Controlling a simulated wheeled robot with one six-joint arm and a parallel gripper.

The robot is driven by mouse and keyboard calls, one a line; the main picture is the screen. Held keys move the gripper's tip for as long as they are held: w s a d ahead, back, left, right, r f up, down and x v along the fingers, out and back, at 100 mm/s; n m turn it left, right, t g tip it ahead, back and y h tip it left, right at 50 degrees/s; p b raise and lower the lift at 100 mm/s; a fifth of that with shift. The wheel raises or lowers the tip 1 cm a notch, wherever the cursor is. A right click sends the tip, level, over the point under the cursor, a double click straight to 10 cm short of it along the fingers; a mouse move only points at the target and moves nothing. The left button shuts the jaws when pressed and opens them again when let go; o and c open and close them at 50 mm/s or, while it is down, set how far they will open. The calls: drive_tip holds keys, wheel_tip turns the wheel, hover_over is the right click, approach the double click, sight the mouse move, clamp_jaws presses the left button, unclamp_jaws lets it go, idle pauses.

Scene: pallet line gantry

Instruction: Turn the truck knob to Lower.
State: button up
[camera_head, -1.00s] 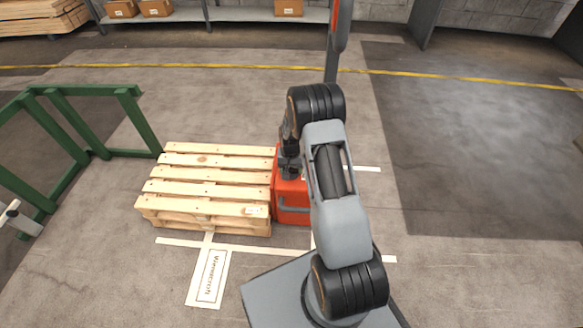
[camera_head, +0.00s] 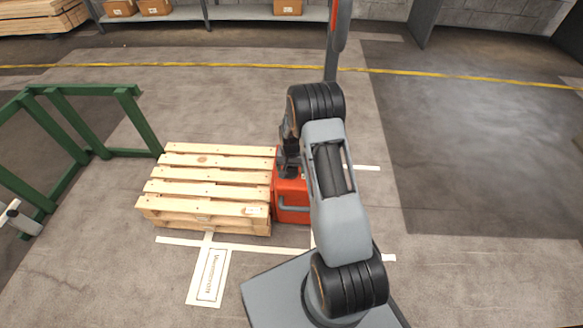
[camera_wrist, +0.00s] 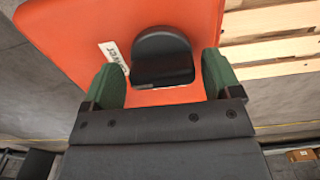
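The truck (camera_head: 292,208) is an orange-red body beside the right end of the wooden pallet. In the wrist view its orange face (camera_wrist: 72,35) fills much of the upper picture. A black knob (camera_wrist: 162,58) with a rounded top and flat lower edge is on that face. My gripper (camera_wrist: 161,72) has green-padded fingers, one on each side of the knob, with orange showing between each finger and the knob. It is open and does not appear to hold the knob. A white label with dark lettering (camera_wrist: 113,57) lies left of the knob, partly hidden. My arm hides much of the truck in the head view.
The wooden pallet (camera_head: 215,173) lies left of the truck. A green rail frame (camera_head: 140,118) stands further left. A grey post (camera_head: 333,50) with a red part rises behind my arm. Floor at the right is clear.

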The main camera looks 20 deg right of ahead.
drive_tip(key=shift+o, duration=0.3)
wheel_tip(320, 180, up, 14)
drive_tip(key=p, duration=0.4)
drive_tip(key=shift+p, duration=0.35)
drive_tip(key=shift+f, duration=0.1)
drive_tip(key=s+a+r+n+t+p, duration=0.1)
drive_tip(key=s+a+r+p, duration=0.25)
drive_tip(key=r+p, duration=0.65)
drive_tip(key=s+a+r+n+t+p, duration=0.1)
drive_tip(key=s+a+r+n+p, duration=0.3)
drive_tip(key=r, duration=1.1)
drive_tip(key=s+a+r+m+p, duration=0.1)
drive_tip(key=s+r+p, duration=0.45)
drive_tip(key=r, duration=0.75)
drive_tip(key=s+a+r+n+t+p, duration=0.1)
drive_tip(key=s+a+r+n+p, duration=0.1)
drive_tip(key=s+r+p, duration=0.6)
wheel_tip(320, 180, up, 2)
drive_tip(key=shift+s+r+t, duration=0.15)
drive_tip(key=shift+r+t, duration=0.1)
drive_tip(key=shift+t, duration=0.05)
drive_tip(key=shift+s+a+r+p, duration=0.1)
drive_tip(key=shift+s+r+p, duration=0.05)
drive_tip(key=shift+s+p, duration=0.25)
